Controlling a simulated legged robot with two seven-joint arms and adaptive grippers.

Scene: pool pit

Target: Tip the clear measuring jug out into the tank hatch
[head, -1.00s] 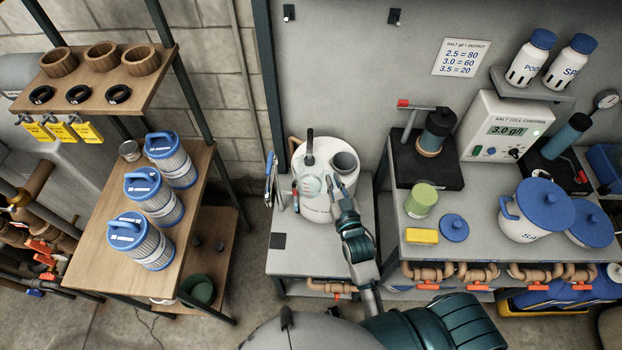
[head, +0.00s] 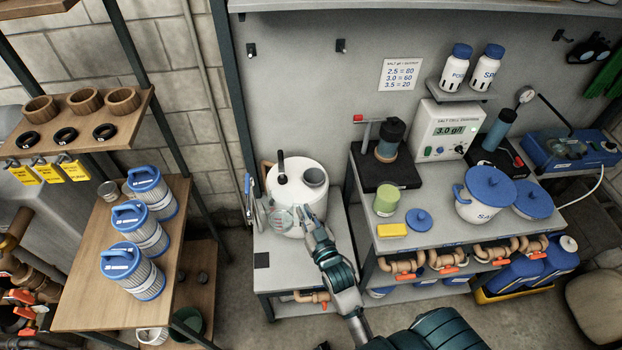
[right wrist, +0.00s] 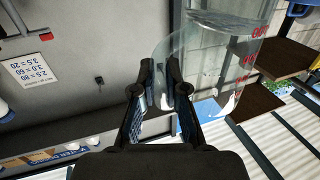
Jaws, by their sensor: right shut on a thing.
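The clear measuring jug (head: 281,219) is in front of the white tank (head: 288,172) in the head view, left of my right gripper (head: 304,214). The tank's dark round hatch (head: 315,177) is on its top right and looks uncovered. In the right wrist view, my right gripper (right wrist: 160,88) is shut on the jug (right wrist: 215,65), which has red marks and clear liquid inside. The jug is below and left of the hatch in the head view, apart from it. Its exact tilt is hard to tell. My left gripper is out of view.
A black-handled part (head: 281,168) stands on the tank top, left of the hatch. Filter cartridges (head: 132,270) stand on the left shelf.

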